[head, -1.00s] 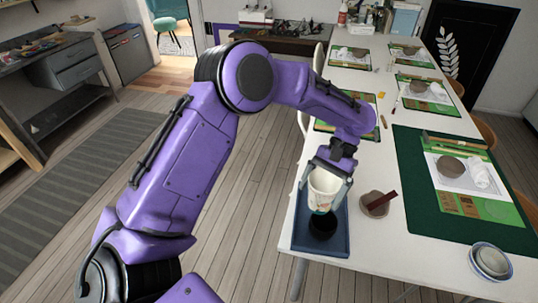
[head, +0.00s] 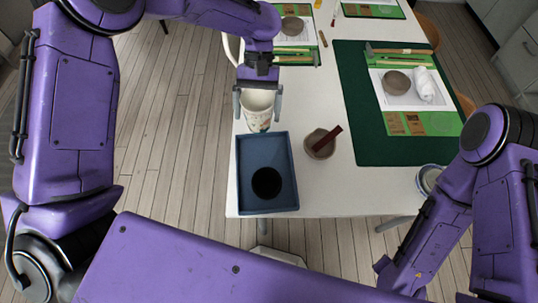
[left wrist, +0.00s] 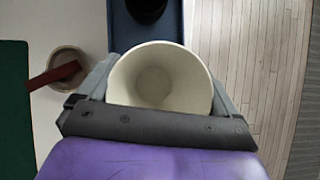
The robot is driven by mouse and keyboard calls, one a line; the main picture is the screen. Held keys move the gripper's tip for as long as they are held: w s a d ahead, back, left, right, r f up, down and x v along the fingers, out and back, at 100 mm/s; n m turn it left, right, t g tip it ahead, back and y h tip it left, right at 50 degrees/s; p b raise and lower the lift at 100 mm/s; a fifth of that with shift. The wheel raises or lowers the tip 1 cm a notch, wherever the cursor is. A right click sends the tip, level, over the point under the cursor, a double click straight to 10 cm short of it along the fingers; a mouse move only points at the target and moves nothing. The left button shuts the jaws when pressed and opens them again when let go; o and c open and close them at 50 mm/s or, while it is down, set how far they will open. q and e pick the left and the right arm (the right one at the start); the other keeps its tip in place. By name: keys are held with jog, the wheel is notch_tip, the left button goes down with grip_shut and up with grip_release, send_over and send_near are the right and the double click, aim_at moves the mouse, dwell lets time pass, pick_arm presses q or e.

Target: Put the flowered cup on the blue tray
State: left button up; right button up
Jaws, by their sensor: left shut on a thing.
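The flowered cup (head: 257,121), white with a coloured pattern low on its side, is held upright between the two fingers of my left gripper (head: 258,105). In the left wrist view I look down into the empty cup (left wrist: 160,80), with a finger on each side. The blue tray (head: 246,200) lies at the near left corner of the white table. The cup appears at the tray's far edge; the gap beneath it is hard to judge. A round black object (head: 267,183) sits in the tray's near half. My right arm shows at the right, but its gripper does not.
A grey-brown bowl (head: 318,150) with a dark red stick across it stands right of the tray. A dark green mat (head: 370,148) lies farther right, and a blue-white bowl (head: 428,178) is near the right edge. White tabletop between tray and mat is mostly clear.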

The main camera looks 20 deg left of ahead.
pick_arm(q)
jog(key=s+d+r+n+t+h+p, duration=0.2)
jog(key=s+d+n+t+h, duration=0.1)
jog(key=d+n, duration=0.45)
jog(key=s+d+r+n+t+h+p, duration=0.1)
jog(key=s+d+r+n+t+h, duration=0.2)
jog(key=d+n, duration=0.5)
jog(key=s+f+n+t+y+p, duration=0.1)
jog(key=s+f+n+t+p, duration=0.1)
jog(key=s+n+t, duration=0.3)
jog(key=shift+n+g+y, duration=0.3)
jog(key=shift+n+g, duration=0.2)
jog(key=shift+n, duration=0.25)
jog(key=w+a+f, duration=0.2)
jog(key=a+f, duration=0.2)
jog(key=w+a+f+p, duration=0.1)
jog(key=w+a+f, duration=0.2)
jog(key=a+f, duration=0.1)
jog(key=w+a+f+p, duration=0.1)
jog(key=w+a+f, duration=0.2)
jog(key=a+f, duration=0.1)
jog(key=shift+w+a+f, duration=0.15)
jog(key=shift+a, duration=0.15)
jog(key=shift+f, duration=0.3)
pick_arm(e)
notch_tip(320, 180, up, 8)
jog(key=s, duration=0.1)
jog(key=shift+s+f, duration=0.15)
jog(key=shift+s, duration=0.15)
